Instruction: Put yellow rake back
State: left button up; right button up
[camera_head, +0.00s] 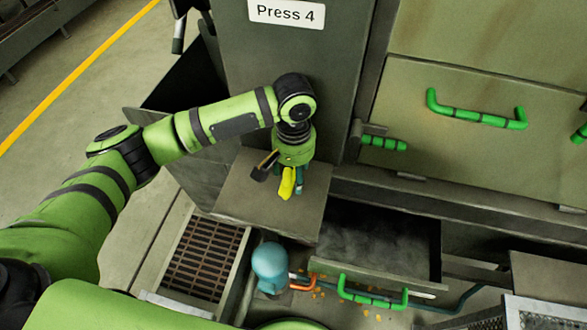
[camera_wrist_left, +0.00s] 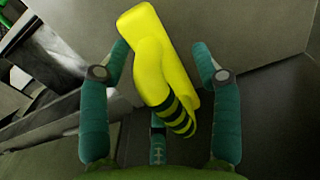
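The yellow rake (camera_wrist_left: 165,62) is a bright yellow piece with dark bands at one end. In the head view my left gripper (camera_head: 291,180) points down over a grey ledge (camera_head: 240,200). The yellow rake (camera_head: 287,184) shows at its fingers, above or at the ledge; contact with the ledge is unclear. My right gripper is not in view.
A grey panel marked "Press 4" (camera_head: 285,12) rises behind the ledge. An open drawer (camera_head: 370,278) with a green handle is at the lower right. A rusty grate (camera_head: 205,258) and a blue rounded part (camera_head: 269,266) lie below the ledge. Green handles (camera_head: 478,117) stick out at the right.

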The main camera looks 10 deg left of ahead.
pick_arm(q)
jog(key=shift+r, duration=0.1)
jog(key=shift+r, duration=0.4)
notch_tip(320, 180, up, 11)
jog(key=b, duration=0.2)
jog(key=shift+f+b, duration=0.2)
jog(key=shift+b, duration=0.1)
jog(key=shift+r, duration=0.4)
